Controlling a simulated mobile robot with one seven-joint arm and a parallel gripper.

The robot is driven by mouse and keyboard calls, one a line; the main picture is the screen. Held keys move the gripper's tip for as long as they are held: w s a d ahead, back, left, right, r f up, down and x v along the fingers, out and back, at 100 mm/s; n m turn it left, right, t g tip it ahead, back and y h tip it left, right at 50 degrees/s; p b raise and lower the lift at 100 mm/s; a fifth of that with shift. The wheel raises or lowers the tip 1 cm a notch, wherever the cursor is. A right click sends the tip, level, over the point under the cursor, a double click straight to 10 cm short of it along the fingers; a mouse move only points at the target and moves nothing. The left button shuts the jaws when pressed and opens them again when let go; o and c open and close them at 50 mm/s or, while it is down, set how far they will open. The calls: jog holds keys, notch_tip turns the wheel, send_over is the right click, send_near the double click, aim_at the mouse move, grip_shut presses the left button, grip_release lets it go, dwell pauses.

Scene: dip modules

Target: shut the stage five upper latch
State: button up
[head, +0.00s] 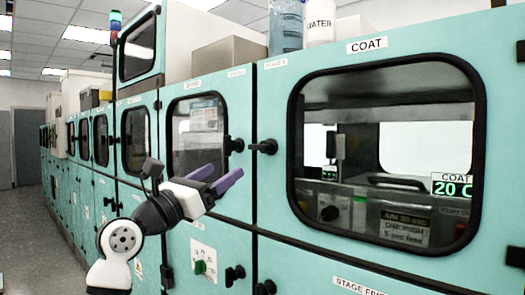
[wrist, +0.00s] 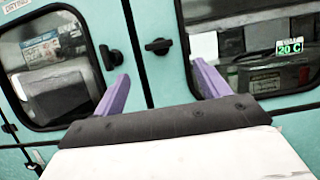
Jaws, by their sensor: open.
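The COAT door (head: 380,52) is the large teal upper panel at the right of the head view, with a black-rimmed window. Its black latch (head: 264,146) sits at the door's left edge, with its handle lying roughly level. The same latch shows in the wrist view (wrist: 158,46), just beyond and between the fingertips. My gripper (head: 227,169) has two purple fingers, spread apart and empty. In the head view it is left of and a little below the latch, and appears apart from it. I cannot tell whether the door is fully flush.
The neighbouring door's latch (head: 235,145) is close to the left; it also shows in the wrist view (wrist: 110,57). Lower black latches (head: 235,275) and a panel with a green knob (head: 203,266) are below. An aisle (head: 50,250) runs along the left.

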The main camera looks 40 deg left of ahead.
aim_at(256, 149)
jog(key=p+x, duration=0.3)
jog(key=x, duration=0.9)
jog(key=shift+w+a, duration=0.1)
jog(key=shift+w, duration=0.15)
jog(key=shift+w+r+p, duration=0.2)
jog(key=shift+w+p, duration=0.1)
jog(key=shift+w, duration=0.3)
jog(key=shift+c, duration=0.4)
jog(key=c, duration=0.9)
